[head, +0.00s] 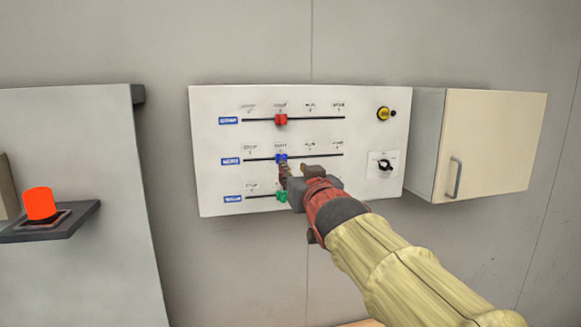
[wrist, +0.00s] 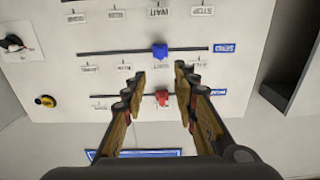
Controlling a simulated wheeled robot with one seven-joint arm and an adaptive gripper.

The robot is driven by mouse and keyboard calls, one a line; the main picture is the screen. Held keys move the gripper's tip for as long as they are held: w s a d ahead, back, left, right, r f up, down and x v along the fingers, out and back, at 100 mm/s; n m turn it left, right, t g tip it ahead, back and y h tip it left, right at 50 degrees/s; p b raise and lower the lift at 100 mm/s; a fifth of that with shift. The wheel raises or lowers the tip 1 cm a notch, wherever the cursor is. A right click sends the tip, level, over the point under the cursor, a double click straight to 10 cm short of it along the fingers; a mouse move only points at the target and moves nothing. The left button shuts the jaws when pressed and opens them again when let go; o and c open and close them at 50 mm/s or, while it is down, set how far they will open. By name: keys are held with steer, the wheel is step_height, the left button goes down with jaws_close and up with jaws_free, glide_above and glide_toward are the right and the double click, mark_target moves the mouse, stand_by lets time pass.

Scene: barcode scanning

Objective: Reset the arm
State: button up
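My gripper (head: 290,170) is in front of a white wall panel (head: 225,108), close to the blue slider knob (head: 281,158) on the middle track. In the wrist view, the two fingers of my gripper (wrist: 159,71) are spread apart with a clear gap. The blue knob (wrist: 160,50) shows just beyond the fingertips, and the red knob (wrist: 162,98) shows between the fingers, on the panel behind. In the head view, the red knob (head: 281,120) is on the top track and the green knob (head: 282,196) is on the bottom track, partly hidden by my gripper.
The panel also has a yellow button (head: 383,114) and a black rotary switch (head: 385,164). A cream cabinet (head: 500,140) with a handle hangs to the right. An orange-red object (head: 40,203) sits on a dark shelf (head: 62,228) at the left.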

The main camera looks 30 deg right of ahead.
steer(key=shift+s+a, duration=0.1)
steer(key=shift+s, duration=0.25)
stand_by(0.3)
steer(key=s+f+g+b, duration=0.1)
steer(key=s+f+g, duration=0.2)
steer(key=f, duration=0.7)
steer(key=s+f+g+b, duration=0.1)
steer(key=s+f+g, duration=0.25)
steer(key=f, duration=0.65)
steer(key=s+a+f+n+g+y+b, duration=0.1)
steer(key=s+a+f+b, duration=0.4)
steer(key=f, duration=0.5)
steer(key=s+a+f+n+g+y+b, duration=0.1)
steer(key=s+a+f+g+y+b, duration=0.1)
steer(key=s+a+f+b, duration=0.3)
steer(key=s+a+f+n+g+y+b, duration=0.1)
steer(key=s+a+f+b, duration=0.4)
steer(key=s+f, duration=0.5)
step_height(320, 180, down, 6)
steer(key=shift+a+f+g+y+b, duration=0.25)
steer(key=shift+a+g+y+b, duration=0.1)
steer(key=shift+a+g+y, duration=0.25)
steer(key=shift+s, duration=0.1)
